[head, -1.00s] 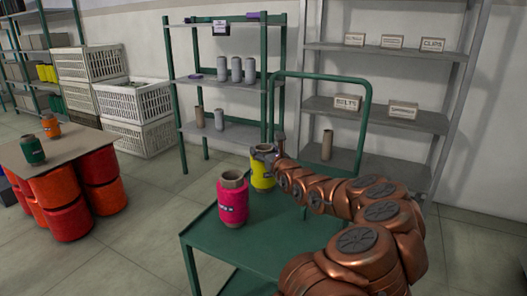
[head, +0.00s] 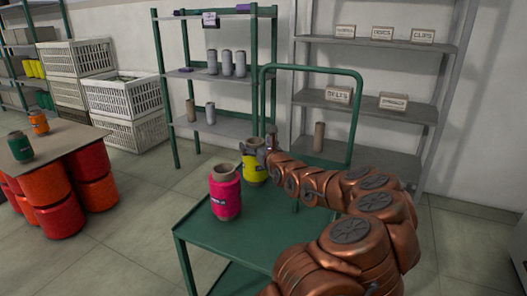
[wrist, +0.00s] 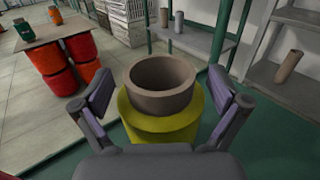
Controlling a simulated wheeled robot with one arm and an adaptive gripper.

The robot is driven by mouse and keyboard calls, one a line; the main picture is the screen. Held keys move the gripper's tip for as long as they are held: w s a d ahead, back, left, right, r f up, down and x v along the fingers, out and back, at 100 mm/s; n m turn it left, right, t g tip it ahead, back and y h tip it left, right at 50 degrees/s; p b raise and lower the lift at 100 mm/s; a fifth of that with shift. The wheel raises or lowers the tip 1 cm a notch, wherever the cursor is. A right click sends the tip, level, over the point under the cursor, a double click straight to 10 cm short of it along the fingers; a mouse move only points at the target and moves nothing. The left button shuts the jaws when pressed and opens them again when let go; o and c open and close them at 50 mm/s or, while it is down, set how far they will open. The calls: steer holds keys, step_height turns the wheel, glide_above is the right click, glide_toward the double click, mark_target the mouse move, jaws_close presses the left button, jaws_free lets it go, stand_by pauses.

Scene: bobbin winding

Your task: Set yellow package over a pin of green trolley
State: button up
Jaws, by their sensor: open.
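The yellow package (head: 255,168) is a yellow-wound bobbin with a brown tube core. It stands upright on the top of the green trolley (head: 262,236), towards its far side. In the wrist view the yellow package (wrist: 160,125) is in the middle, its hollow core open at the top. My gripper (wrist: 161,98) is open, with one finger on each side of the package and a visible gap to the core. In the head view my gripper (head: 268,146) is at the package's upper right. Any pin under the package is hidden.
A pink bobbin (head: 225,197) stands on the trolley, nearer and left of the yellow one. The trolley's green handle (head: 312,69) rises behind. A green shelf rack (head: 205,73) with grey cones is beyond. A table (head: 62,143) with bobbins is at left.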

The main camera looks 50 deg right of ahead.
steer(key=v, duration=1.1)
steer(key=shift+s, duration=0.25)
steer(key=shift+a, duration=0.15)
